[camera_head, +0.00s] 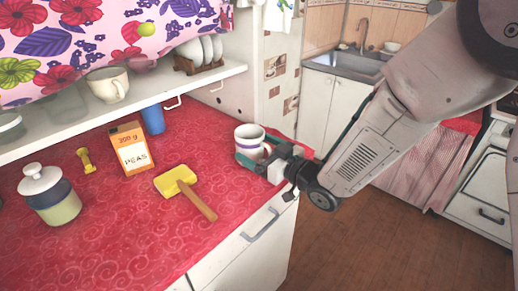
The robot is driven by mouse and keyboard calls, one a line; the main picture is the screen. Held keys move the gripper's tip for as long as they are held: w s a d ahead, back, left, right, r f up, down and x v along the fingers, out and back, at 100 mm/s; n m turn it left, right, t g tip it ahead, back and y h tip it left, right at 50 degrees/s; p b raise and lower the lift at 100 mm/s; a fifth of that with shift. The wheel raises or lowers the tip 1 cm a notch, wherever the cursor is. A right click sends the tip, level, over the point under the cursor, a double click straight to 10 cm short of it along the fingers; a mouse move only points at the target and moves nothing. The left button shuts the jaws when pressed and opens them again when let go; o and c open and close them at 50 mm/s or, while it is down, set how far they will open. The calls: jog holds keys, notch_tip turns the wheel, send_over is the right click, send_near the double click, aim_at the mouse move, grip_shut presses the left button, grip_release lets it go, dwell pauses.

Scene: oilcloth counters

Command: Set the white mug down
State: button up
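The white mug (249,134), with a purple band, is upright at the right end of the red counter (110,255). My gripper (254,151) reaches it from the right, with its fingers around the mug's body, and is shut on it. The fingers hide the mug's lower part, so I cannot tell whether its base touches the counter.
A yellow mallet (180,185), an orange peas box (131,148), a blue cup (152,119), a small yellow object (86,160) and a lidded jar (50,197) stand or lie on the counter. The shelf above holds a cream mug (108,86). The front counter is clear.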

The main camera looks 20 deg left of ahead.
jog(key=shift+r, duration=0.2)
jog(key=v, duration=1.2)
